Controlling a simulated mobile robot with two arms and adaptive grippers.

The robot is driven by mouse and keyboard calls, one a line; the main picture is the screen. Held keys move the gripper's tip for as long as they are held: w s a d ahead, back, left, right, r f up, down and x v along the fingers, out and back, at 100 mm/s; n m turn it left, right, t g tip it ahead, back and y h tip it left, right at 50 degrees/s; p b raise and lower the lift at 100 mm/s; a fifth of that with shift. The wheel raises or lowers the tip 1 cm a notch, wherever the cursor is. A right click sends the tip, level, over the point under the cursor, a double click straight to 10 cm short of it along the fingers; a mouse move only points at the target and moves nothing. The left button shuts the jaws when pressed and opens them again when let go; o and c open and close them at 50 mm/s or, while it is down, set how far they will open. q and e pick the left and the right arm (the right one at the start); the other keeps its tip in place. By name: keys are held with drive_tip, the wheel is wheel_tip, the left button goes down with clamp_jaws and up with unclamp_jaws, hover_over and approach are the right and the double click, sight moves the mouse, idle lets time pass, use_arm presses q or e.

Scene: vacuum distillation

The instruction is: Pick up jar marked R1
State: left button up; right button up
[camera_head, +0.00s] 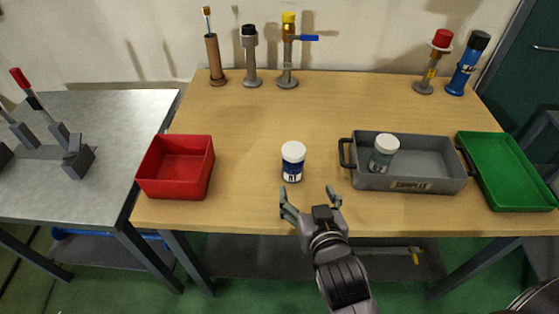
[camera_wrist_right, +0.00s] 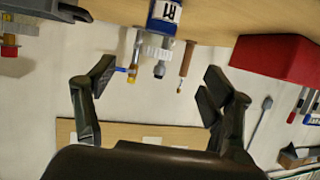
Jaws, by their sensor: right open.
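The jar marked R1 (camera_head: 292,162) stands upright on the wooden table, with a white lid and a dark blue body. It also shows at the top edge of the right wrist view (camera_wrist_right: 165,14), upside down and partly cut off, with its R1 label legible. My right gripper (camera_head: 309,193) is open and empty at the table's front edge, just in front of the jar and apart from it. Its two spread fingers also show in the right wrist view (camera_wrist_right: 155,82). My left gripper is not in view.
A red bin (camera_head: 176,194) stands left of the jar. A grey tray (camera_head: 435,160) on the right holds another white-lidded jar (camera_head: 383,153). A green tray (camera_head: 506,172) lies at far right. Several valves and fittings (camera_head: 288,60) stand along the back.

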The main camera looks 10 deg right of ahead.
sight(295, 165)
drive_tip(key=p+x, duration=0.1)
drive_tip(key=x, duration=1)
drive_tip(key=shift+w+d+f, duration=0.1)
drive_tip(key=shift+w, duration=0.2)
drive_tip(key=shift+p+x, duration=0.65)
drive_tip(key=shift+x, duration=2.05)
drive_tip(key=shift+s+f, duration=0.1)
drive_tip(key=shift+s, duration=0.05)
drive_tip(key=shift+c, duration=0.5)
drive_tip(key=c, duration=1.3)
drive_tip(key=shift+c, duration=0.4)
